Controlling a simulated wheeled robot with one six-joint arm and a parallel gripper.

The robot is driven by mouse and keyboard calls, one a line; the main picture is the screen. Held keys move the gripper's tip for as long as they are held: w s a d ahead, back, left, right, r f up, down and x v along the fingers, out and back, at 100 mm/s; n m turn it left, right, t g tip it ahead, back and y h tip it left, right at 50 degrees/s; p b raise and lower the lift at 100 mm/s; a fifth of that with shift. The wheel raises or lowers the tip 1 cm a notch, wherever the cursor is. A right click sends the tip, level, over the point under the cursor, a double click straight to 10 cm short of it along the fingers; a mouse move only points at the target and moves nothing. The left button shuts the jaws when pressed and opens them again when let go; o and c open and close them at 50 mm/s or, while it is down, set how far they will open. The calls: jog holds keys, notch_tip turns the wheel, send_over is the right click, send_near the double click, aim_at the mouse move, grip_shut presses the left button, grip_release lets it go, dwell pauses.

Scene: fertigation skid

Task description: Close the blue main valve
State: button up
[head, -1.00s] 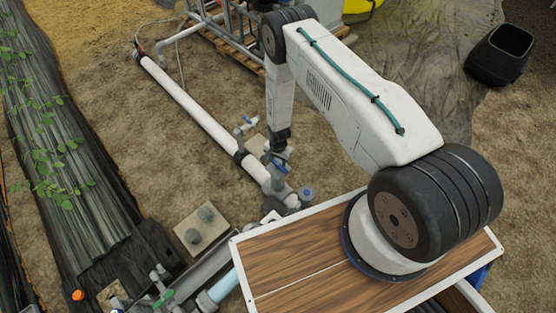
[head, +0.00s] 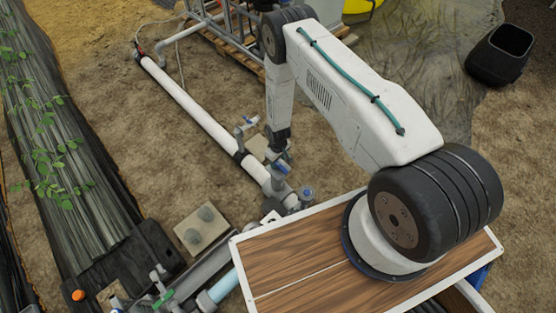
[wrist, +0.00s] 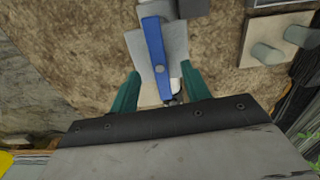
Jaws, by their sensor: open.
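The blue lever (wrist: 155,48) of the valve runs roughly up and down in the wrist view, over a grey valve body (wrist: 176,42). My gripper (wrist: 160,86) is open. Its two green fingers are on either side of the lever's lower end, with gaps visible. I cannot tell whether either finger touches it. In the head view my gripper (head: 281,153) points down at the white pipe, and the blue lever (head: 279,167) shows just below it. The fingers are small and partly hidden there.
A long white pipe (head: 195,108) runs to the upper left. A smaller blue-handled valve (head: 248,122) stands beside my gripper. A blue-topped fitting (head: 306,192) stands to the right. Bare soil lies left of the pipe.

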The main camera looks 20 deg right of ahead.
aim_at(278, 164)
dwell(0.3)
jog(key=shift+m, duration=0.3)
jog(key=shift+f, duration=2.25)
jog(key=c, duration=0.5)
jog(key=o, duration=0.5)
jog(key=shift+s+f, duration=0.15)
jog(key=shift+f, duration=0.1)
